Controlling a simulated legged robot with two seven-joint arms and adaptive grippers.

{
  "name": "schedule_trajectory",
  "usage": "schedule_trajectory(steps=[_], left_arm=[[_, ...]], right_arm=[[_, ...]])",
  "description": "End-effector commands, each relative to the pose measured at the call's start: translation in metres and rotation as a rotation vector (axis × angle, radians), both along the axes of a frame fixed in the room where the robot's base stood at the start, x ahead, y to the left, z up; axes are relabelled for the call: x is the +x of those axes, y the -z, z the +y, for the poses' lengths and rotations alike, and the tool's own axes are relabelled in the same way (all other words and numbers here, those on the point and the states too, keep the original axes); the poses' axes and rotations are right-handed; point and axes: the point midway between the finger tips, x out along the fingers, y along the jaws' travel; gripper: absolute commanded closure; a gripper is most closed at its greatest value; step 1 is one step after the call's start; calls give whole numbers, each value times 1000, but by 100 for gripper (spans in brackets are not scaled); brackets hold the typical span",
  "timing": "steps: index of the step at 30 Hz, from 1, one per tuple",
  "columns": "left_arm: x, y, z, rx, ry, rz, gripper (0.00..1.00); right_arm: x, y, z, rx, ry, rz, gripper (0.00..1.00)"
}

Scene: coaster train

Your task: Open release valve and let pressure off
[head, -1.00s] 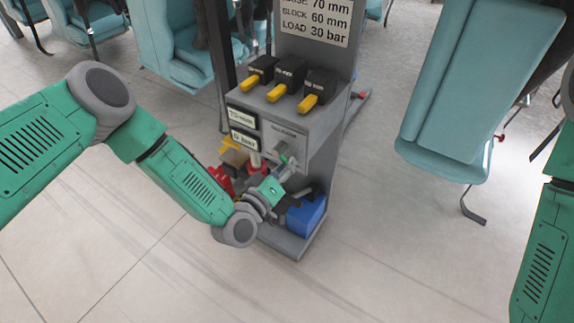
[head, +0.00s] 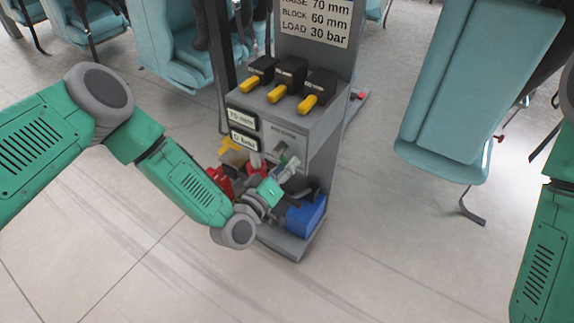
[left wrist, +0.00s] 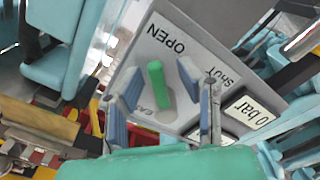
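The release valve's green lever (left wrist: 158,82) stands on a grey plate (left wrist: 205,55) marked OPEN and SHUT in the left wrist view. In that view its free end points roughly towards OPEN. In the head view the lever is small and partly hidden by my left gripper (head: 284,172). My left gripper (left wrist: 163,80) is open, with its blue-grey finger pads apart on either side of the lever. I see gaps between the pads and the lever. A display (left wrist: 248,112) beside the plate seems to read 0 bar. My right gripper is out of view.
The grey stand (head: 325,150) carries several yellow-handled levers (head: 282,92) above the valve. A blue block (head: 305,215) and red and yellow items (head: 220,180) lie low around my left gripper. Teal seats (head: 470,90) stand behind. Open floor (head: 400,260) lies at front right.

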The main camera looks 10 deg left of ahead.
Motion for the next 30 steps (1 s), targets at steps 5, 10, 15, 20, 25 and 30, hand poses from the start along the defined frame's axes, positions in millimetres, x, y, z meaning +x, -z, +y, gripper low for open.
schedule_trajectory(steps=[5,10,15,20,25,30], left_arm=[[-23,1,9,0,-1,4,68],[-58,2,22,0,-1,5,68],[-88,2,34,0,-1,5,68],[-105,2,40,-1,-2,3,68],[-110,2,42,0,-1,2,68],[-110,2,42,0,-1,2,68]], right_arm=[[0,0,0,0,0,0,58],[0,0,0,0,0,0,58],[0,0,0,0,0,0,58],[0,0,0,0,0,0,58],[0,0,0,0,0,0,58],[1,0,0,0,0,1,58]])
